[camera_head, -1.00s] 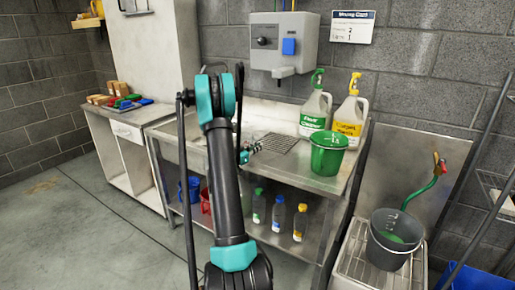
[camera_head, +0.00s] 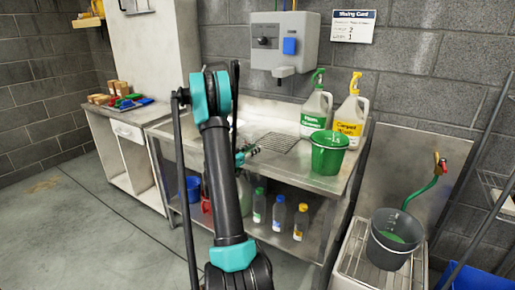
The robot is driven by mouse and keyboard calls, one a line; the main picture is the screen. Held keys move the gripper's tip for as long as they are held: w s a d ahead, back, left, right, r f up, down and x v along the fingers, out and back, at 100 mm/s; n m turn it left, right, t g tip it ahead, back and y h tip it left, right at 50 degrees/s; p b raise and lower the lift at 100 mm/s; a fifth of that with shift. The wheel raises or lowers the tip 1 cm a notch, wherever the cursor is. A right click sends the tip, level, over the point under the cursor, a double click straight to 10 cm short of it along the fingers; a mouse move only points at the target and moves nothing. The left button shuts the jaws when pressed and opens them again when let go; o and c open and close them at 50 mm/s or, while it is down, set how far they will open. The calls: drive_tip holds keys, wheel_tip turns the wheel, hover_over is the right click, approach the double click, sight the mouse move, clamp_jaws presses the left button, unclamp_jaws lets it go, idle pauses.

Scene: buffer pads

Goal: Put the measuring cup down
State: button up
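My gripper (camera_head: 247,155) shows only in small part, dark with teal, to the right of my arm and over the left part of the steel counter (camera_head: 275,110). My own arm hides most of it, so I cannot tell whether its fingers are open or shut. I cannot make out a measuring cup in it or on the counter. It may be hidden behind my arm. The metal drain grate (camera_head: 279,143) lies just right of the gripper and looks empty.
A green bucket (camera_head: 328,155) and two jugs, green-labelled (camera_head: 315,110) and yellow-labelled (camera_head: 351,113), stand on the counter's right. Several bottles (camera_head: 279,213) stand on the lower shelf. A grey bucket (camera_head: 395,243) stands on a rack at right.

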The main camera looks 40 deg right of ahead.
drive_tip(key=s+a+f+n+y, duration=0.2)
drive_tip(key=s+a+n+y, duration=0.3)
drive_tip(key=s+a, duration=0.4)
drive_tip(key=s+a+f+n+y, duration=0.2)
drive_tip(key=s+a+n+y, duration=0.3)
drive_tip(key=a, duration=1.4)
drive_tip(key=s+a+f+n+y, duration=0.3)
drive_tip(key=s+a+n+y, duration=0.2)
drive_tip(key=s+a, duration=0.8)
drive_tip(key=a+y, duration=0.2)
drive_tip(key=shift+s+y, duration=0.3)
drive_tip(key=shift+s, duration=0.1)
